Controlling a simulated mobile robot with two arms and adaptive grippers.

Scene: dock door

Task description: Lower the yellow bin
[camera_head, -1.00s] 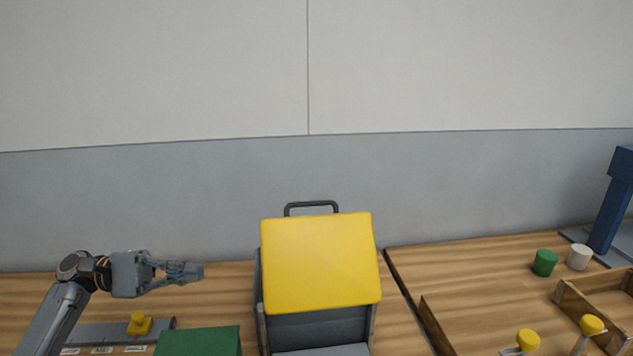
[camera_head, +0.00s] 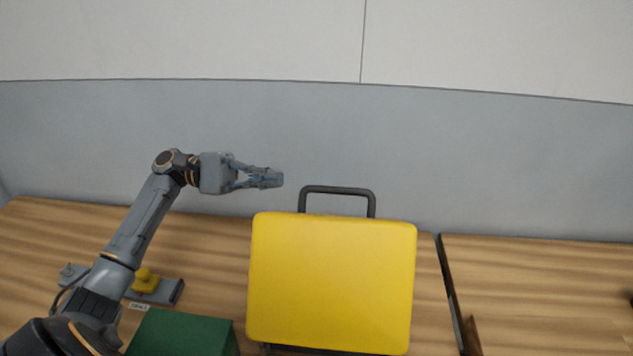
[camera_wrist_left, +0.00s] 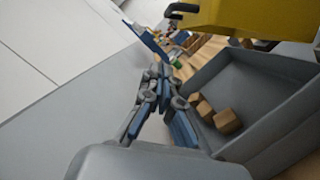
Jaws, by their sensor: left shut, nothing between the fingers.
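The yellow panel of the bin (camera_head: 331,283) stands large at the lower middle of the head view, with a dark handle (camera_head: 338,190) along its top. In the left wrist view the yellow part (camera_wrist_left: 245,16) hangs at the top, above an open grey box (camera_wrist_left: 262,85) holding brown blocks (camera_wrist_left: 226,121). My left gripper (camera_head: 272,180) is shut and empty. In the head view it appears just left of the handle, with a gap between them. In the left wrist view its fingers (camera_wrist_left: 158,76) lie beside the grey box. My right gripper is out of view.
A green box (camera_head: 180,333) sits left of the bin on the wooden table (camera_head: 215,235). A yellow knob (camera_head: 146,280) on a grey base is behind my left arm. A dark raised edge (camera_head: 450,285) runs along the right. A grey wall (camera_head: 200,120) stands behind.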

